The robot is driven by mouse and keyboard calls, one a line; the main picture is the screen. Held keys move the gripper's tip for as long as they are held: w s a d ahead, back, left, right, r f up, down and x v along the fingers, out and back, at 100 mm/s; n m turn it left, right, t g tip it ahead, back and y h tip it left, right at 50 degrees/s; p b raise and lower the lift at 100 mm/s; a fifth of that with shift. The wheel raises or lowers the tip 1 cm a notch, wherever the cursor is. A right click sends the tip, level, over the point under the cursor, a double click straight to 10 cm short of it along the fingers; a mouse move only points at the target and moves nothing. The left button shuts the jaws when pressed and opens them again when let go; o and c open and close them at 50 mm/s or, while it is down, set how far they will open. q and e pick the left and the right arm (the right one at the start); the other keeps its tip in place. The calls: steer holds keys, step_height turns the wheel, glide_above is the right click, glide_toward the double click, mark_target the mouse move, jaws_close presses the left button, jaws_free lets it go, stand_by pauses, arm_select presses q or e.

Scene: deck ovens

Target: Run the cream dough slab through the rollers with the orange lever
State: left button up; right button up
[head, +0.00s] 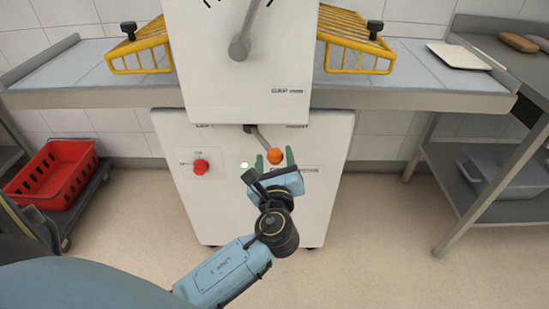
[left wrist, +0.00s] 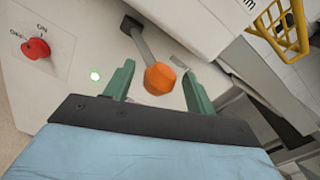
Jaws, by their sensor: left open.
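The orange knob (head: 275,156) tops a grey lever (head: 258,137) on the front of the white sheeter (head: 330,150). My left gripper (head: 274,158) is open, with its green fingers on either side of the knob. In the left wrist view the knob (left wrist: 160,79) shows between the two spread fingertips, with gaps to both; whether it lies fully between them in depth I cannot tell. The cream dough slab (head: 459,55) lies flat on the right side of the table. The rollers are hidden behind the white housing. My right gripper is not in view.
A red knob (head: 201,167) marked ON and OFF and a lit green lamp (head: 244,165) sit left of the lever. Yellow guards (head: 352,42) flank the housing.

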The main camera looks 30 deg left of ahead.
arm_select(q)
steer(key=shift+x, duration=0.85)
steer(key=shift+c, duration=0.5)
